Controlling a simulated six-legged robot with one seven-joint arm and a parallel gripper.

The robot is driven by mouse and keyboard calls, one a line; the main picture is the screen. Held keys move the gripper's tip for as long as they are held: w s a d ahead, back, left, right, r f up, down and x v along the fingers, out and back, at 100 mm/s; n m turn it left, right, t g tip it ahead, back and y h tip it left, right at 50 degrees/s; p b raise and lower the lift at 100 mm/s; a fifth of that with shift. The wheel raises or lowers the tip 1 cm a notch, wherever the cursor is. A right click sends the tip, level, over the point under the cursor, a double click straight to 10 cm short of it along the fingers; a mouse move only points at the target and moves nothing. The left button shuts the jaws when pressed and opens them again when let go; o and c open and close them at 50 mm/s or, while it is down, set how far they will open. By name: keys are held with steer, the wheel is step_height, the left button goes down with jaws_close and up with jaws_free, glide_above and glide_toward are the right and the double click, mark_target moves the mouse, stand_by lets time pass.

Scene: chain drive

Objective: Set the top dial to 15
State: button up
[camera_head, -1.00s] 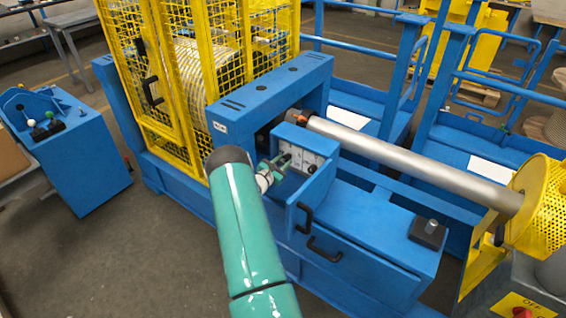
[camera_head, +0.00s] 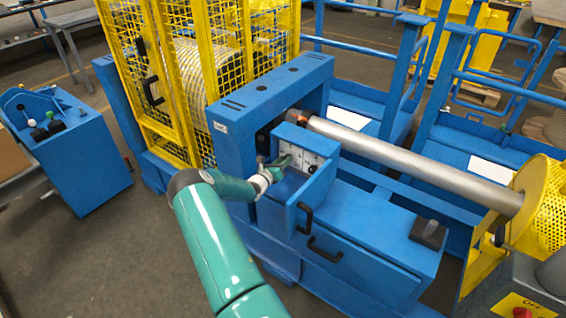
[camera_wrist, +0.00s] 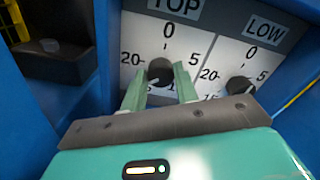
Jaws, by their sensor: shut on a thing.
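The top dial is a dark round knob (camera_wrist: 160,70) on a white plate under a TOP label (camera_wrist: 175,6), in the wrist view. Its scale shows 0 above, 5 to the right and 20 to the left; the marks below are partly hidden by my fingers. My gripper (camera_wrist: 160,84) has its two green fingers either side of the knob and is shut on it. The knob's pointer cannot be made out. In the head view my gripper (camera_head: 281,164) reaches the white dial panel (camera_head: 306,157) in the blue housing.
The LOW dial (camera_wrist: 240,86) sits close to the right of my fingers. Blue housing walls flank the panel. In the head view a black handle (camera_head: 305,218) is below it, a steel shaft (camera_head: 410,160) runs right and a yellow mesh cage (camera_head: 185,80) stands left.

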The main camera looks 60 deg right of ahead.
steer(key=n, duration=0.5)
steer(key=shift+w, duration=0.1)
stand_by(0.4)
steer(key=o, duration=1)
steer(key=shift+a, duration=0.1)
steer(key=a, duration=0.4)
steer(key=w+a, duration=0.1)
steer(key=a, duration=0.4)
steer(key=w+a, duration=0.1)
steer(key=a, duration=0.3)
steer(key=shift+a, duration=0.3)
